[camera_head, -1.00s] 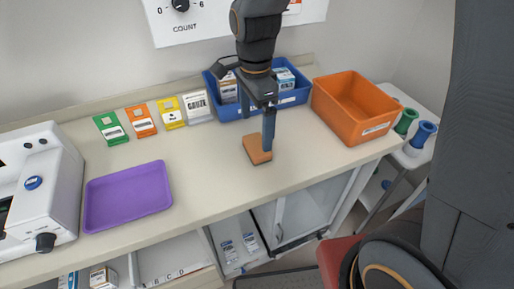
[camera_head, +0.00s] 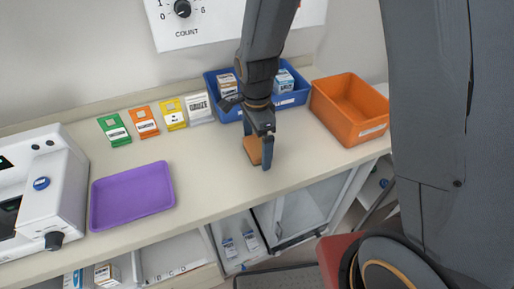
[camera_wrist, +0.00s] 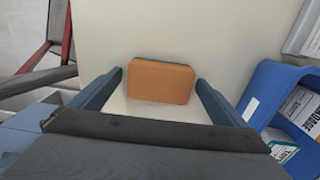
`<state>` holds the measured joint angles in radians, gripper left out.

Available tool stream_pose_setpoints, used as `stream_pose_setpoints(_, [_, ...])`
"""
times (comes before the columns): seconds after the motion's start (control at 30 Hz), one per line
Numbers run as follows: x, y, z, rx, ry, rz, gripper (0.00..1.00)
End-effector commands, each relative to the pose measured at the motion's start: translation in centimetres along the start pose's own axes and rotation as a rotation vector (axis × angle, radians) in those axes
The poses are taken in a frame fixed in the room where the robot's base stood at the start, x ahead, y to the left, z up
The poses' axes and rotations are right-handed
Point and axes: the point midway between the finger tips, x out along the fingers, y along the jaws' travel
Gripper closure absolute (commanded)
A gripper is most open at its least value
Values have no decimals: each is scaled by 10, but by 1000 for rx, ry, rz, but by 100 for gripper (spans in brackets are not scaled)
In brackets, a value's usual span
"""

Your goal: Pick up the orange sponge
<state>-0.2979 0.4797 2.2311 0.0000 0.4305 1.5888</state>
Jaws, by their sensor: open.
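The orange sponge (camera_head: 253,149) lies flat on the cream counter in the head view, partly hidden behind my gripper. It also shows in the wrist view (camera_wrist: 160,81) as an orange block between my two fingers. My gripper (camera_head: 257,158) is open above the counter, pointing down at the sponge. In the wrist view its two blue fingers (camera_wrist: 158,77) stand on either side of the sponge, with a small gap on each side. Neither finger visibly touches it.
A blue bin (camera_head: 300,95) with boxes stands behind my gripper, and an orange bin (camera_head: 372,133) stands to the right. A purple tray (camera_head: 133,197) lies to the left. Several coloured packets line the back. The counter between tray and sponge is clear.

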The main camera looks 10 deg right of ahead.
Motion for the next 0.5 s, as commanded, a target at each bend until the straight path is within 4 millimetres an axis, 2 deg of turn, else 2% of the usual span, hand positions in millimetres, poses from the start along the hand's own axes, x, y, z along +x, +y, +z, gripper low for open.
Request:
stream_pose_setpoints(0.13, [0, 0, 0, 0, 0, 0, 4])
stream_pose_setpoints(0.17, [0, 0, 0, 0, 0, 0, 7])
stream_pose_setpoints(0.4, [0, 0, 0, 0, 0, 0, 47])
stream_pose_setpoints(0.5, [0, 0, 0, 0, 0, 0, 47])
